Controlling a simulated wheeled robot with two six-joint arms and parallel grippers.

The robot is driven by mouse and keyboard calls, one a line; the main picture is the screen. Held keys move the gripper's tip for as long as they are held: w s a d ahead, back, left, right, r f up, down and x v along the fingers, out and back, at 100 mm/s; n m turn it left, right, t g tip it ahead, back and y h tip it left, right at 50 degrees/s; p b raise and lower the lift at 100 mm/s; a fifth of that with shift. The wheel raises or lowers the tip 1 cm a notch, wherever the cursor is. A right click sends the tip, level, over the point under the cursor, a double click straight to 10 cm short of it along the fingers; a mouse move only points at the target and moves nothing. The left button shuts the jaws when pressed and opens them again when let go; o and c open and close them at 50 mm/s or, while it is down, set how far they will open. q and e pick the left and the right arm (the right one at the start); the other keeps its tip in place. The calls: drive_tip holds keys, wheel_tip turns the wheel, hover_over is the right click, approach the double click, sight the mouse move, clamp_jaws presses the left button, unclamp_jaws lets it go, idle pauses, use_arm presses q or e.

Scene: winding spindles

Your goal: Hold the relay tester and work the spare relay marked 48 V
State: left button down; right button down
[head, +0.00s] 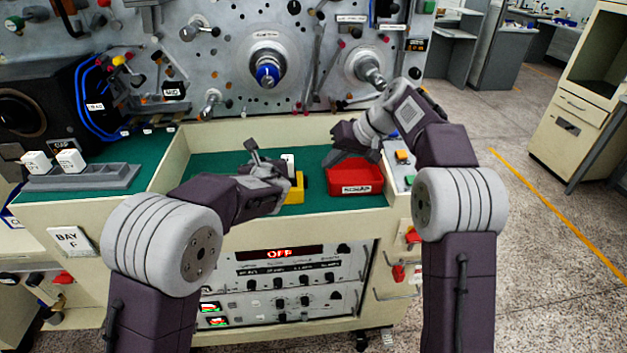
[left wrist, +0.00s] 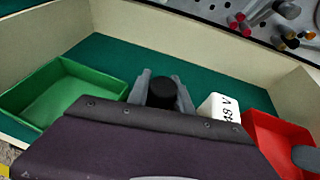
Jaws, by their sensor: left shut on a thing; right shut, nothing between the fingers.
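My left gripper (head: 268,165) is shut on a black cylindrical grip (left wrist: 160,92), seen between its fingers in the left wrist view. This looks like the handle of the relay tester; a yellow block (head: 297,190), likely its body, shows beside the gripper in the head view. The white relay marked 48 V (left wrist: 222,108) is just right of the fingers in the left wrist view; its white top (head: 288,160) shows behind the yellow block. Its lower part is hidden. My right gripper (head: 345,158) is shut and empty, low over the red SCRAP tray, to the relay's right.
The red SCRAP tray (head: 356,189) stands on the green bench top. A green tray (left wrist: 58,88) is at the left in the left wrist view. Two white relays (head: 70,160) sit on a grey rack (head: 80,178) at left. The panel with spindles (head: 267,75) rises behind.

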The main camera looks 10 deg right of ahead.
use_arm(q)
drive_tip(key=c, duration=1.1)
unclamp_jaws()
drive_tip(key=shift+w, duration=0.1)
use_arm(e)
drive_tip(key=shift+w, duration=0.1)
use_arm(q)
drive_tip(key=shift+o, duration=0.2)
